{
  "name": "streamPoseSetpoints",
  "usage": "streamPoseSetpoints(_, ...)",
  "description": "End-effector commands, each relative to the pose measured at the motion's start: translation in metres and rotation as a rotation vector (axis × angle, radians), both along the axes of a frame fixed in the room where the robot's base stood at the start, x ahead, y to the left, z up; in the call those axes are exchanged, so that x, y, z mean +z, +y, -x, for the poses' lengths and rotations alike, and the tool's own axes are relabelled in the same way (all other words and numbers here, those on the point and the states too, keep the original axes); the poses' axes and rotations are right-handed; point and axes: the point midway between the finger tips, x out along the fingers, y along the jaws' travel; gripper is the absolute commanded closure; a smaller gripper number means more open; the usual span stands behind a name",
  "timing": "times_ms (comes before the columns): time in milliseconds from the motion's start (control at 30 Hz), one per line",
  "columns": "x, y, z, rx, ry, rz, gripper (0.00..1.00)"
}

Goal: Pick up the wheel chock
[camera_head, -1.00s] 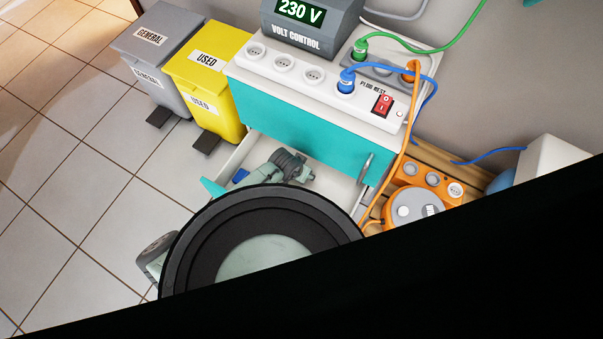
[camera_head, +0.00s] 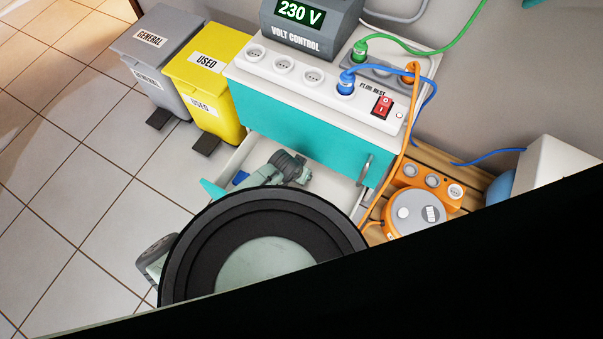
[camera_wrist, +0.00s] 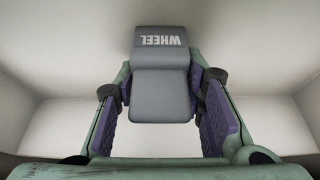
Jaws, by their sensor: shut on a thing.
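The wheel chock (camera_wrist: 160,88) is a grey block with a sloped step and the white word WHEEL, upside down in the wrist view. It sits between the two purple-padded fingers of my gripper (camera_wrist: 163,100), which is shut on it. Pale drawer walls surround both. In the head view, part of my greenish wrist reaches into the open drawer (camera_head: 334,183) under the teal cabinet front; the chock cannot be made out there.
The teal cabinet (camera_head: 300,130) carries a socket strip and a volt control box (camera_head: 300,25). A yellow bin (camera_head: 205,85) and a grey bin (camera_head: 155,60) stand left. An orange cable reel (camera_head: 415,212) is right of the drawer. Tiled floor at left is clear.

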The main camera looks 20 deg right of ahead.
Motion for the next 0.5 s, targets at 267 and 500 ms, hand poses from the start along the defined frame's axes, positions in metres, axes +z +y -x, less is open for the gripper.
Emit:
streamPoseSetpoints(267, 0.013, 0.007, 0.005, 0.003, 0.0, 0.0, 0.96)
streamPoseSetpoints(500, 0.021, 0.031, 0.027, 0.005, -0.003, 0.005, 0.96)
